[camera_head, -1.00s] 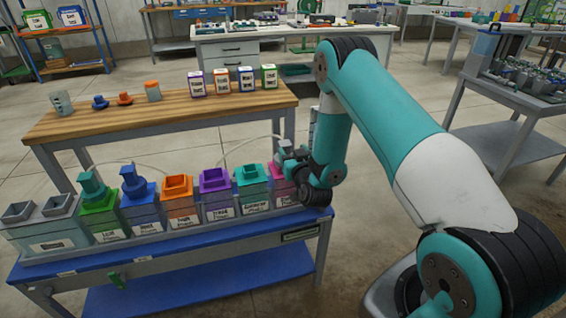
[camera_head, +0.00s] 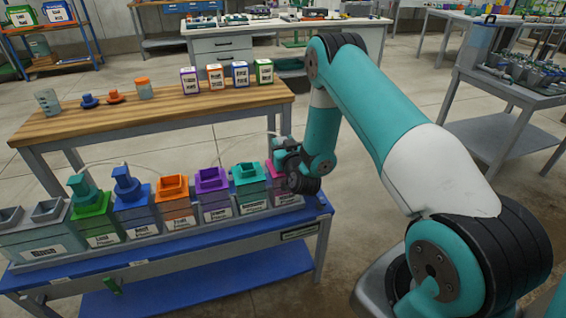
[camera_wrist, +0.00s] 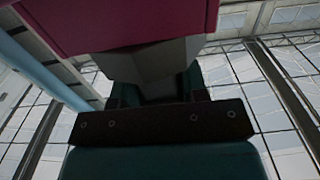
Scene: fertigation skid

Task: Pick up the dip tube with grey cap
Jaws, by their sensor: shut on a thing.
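My gripper (camera_head: 284,160) is at the far right tank of the row, beside the magenta tank (camera_head: 278,178). In the wrist view, my gripper (camera_wrist: 155,98) is shut on a grey block-shaped piece, which looks like the grey cap of the dip tube (camera_wrist: 150,68). The magenta part of the tank (camera_wrist: 135,22) fills the top of that view, right against the grey piece. The tube itself is hidden, so I cannot tell how far it sits in the tank. My wrist hides much of the magenta tank in the head view.
The row holds teal (camera_head: 250,192), purple (camera_head: 211,195), orange (camera_head: 173,202), blue (camera_head: 137,212), green (camera_head: 95,222) and grey (camera_head: 35,240) tanks on a blue bench (camera_head: 215,268). A wooden table (camera_head: 150,115) behind carries small bottles and caps. Thin pale hoses arch behind the tanks.

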